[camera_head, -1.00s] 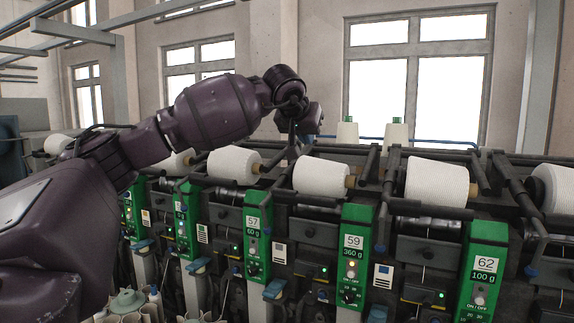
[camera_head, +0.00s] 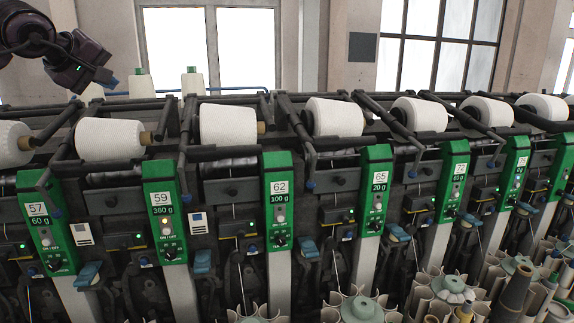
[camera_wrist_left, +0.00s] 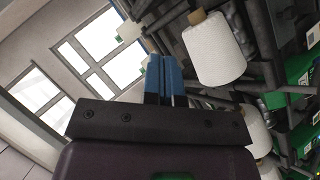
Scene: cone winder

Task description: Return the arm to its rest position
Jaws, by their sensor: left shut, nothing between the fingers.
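My left gripper (camera_head: 105,84) is at the upper left of the head view, above and behind the row of yarn cones, apart from them. In the left wrist view its two blue fingers (camera_wrist_left: 164,78) are together with nothing between them. Beyond the fingers a white yarn cone (camera_wrist_left: 214,48) on its holder shows to the right. Most of the left arm is out of the head view; only its dark purple wrist part shows. My right gripper is in neither view.
The winder carries a row of white cones, such as the one above unit 62 (camera_head: 228,124). Green unit panels (camera_head: 278,205) stand below them. Dark cradle arms (camera_head: 296,125) stick out toward me. Bobbin holders (camera_head: 358,305) are at the lower front.

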